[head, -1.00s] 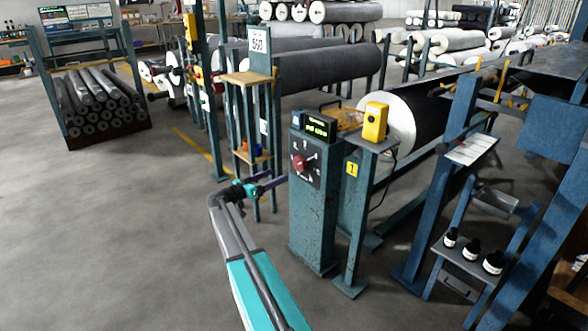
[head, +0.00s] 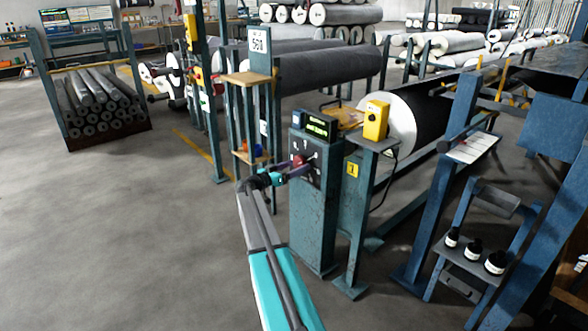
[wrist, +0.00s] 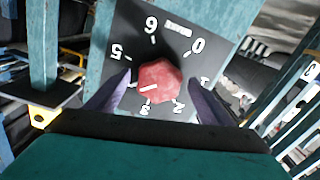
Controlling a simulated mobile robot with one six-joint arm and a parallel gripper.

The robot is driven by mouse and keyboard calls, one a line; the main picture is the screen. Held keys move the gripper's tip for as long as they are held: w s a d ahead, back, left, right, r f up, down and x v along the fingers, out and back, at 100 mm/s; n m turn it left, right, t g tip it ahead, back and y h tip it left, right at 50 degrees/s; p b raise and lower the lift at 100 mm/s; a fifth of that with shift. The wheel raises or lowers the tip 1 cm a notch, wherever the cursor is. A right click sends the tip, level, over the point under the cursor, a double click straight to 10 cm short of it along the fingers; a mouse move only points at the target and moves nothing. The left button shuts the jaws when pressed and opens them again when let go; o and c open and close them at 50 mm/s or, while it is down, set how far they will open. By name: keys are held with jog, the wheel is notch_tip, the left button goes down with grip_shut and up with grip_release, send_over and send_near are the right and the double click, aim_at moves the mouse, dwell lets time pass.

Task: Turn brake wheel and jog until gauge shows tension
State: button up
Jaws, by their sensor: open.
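A red knob (head: 298,160) sits on the dark numbered dial plate of a worn teal post (head: 312,220). In the wrist view the knob (wrist: 162,74) is centred, and its white mark points left, toward the partly hidden spot between 3 and 5. My gripper (head: 294,168) is at the dial. Its purple fingers stand open on either side of the knob in the wrist view (wrist: 158,92), with gaps visible. A small display (head: 317,127) with green characters, too small to read, tops the post. A yellow box (head: 375,120) with a dark button stands on a shelf to its right.
A wooden-shelved stand (head: 248,79) is just left of the post. A large black roll with a white end (head: 392,122) lies behind. A blue frame with a shelf of black bottles (head: 473,250) stands at right. The floor (head: 110,230) at left is clear.

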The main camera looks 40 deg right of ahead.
jog(key=c, duration=1)
jog(key=shift+a, duration=0.25)
jog(key=shift+c, duration=0.3)
jog(key=shift+d, duration=0.2)
